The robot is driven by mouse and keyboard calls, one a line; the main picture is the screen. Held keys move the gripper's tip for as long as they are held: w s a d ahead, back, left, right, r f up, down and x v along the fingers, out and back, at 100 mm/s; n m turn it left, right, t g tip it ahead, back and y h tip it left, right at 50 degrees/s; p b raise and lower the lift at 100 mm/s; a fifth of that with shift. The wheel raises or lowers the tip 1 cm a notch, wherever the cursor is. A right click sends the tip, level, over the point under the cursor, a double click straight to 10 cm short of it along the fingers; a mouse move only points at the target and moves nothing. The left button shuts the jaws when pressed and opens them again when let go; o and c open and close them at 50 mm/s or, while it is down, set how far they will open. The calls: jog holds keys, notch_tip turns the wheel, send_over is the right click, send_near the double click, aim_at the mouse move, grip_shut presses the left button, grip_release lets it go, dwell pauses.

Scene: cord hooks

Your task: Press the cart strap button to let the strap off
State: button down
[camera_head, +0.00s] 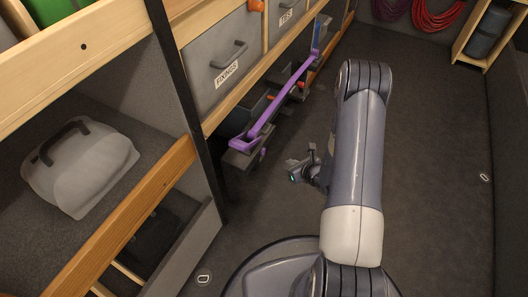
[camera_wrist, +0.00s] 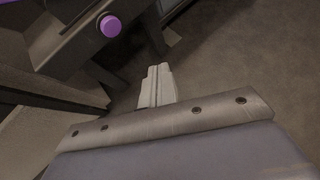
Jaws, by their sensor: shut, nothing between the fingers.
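A purple strap (camera_head: 283,100) runs along the front of the lower shelf bay, at the dark cart. A round purple button (camera_wrist: 110,26) shows at the upper left of the wrist view, on a dark block (camera_wrist: 85,38). In the head view a small purple piece (camera_head: 263,153) at the strap's near end may be this button. My gripper (camera_head: 294,172) is in front of and below the strap's near end, in open air. Its fingers (camera_wrist: 157,84) are shut and empty, pointing to the right of and below the button, apart from it.
Grey drawers marked FIXINGS (camera_head: 222,72) and TSLS (camera_head: 284,20) sit above the strap. A dark upright post (camera_head: 183,100) and a wooden shelf edge (camera_head: 125,222) stand at left. A pale bag (camera_head: 80,170) lies on the shelf. The grey floor (camera_head: 430,150) is clear at right.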

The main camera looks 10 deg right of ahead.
jog(key=w+a, duration=0.4)
jog(key=a, duration=0.2)
jog(key=shift+w, duration=0.15)
jog(key=shift+w+a+b, duration=0.1)
jog(key=shift+b, duration=0.3)
dwell(1.6)
jog(key=shift+w+a, duration=0.15)
jog(key=shift+a, duration=0.15)
jog(key=shift+w+a+b, duration=0.25)
jog(key=shift+a+b, duration=0.05)
jog(key=shift+b, duration=0.15)
dwell(0.8)
jog(key=shift+s+d, duration=0.5)
jog(key=shift+d, duration=0.15)
jog(key=shift+d, duration=0.1)
jog(key=shift+s+d+b, duration=0.3)
jog(key=shift+s+d, duration=0.45)
jog(key=shift+d, duration=0.25)
jog(key=shift+s+d+b, duration=0.25)
jog(key=shift+s+d, duration=0.45)
jog(key=shift+d, duration=0.25)
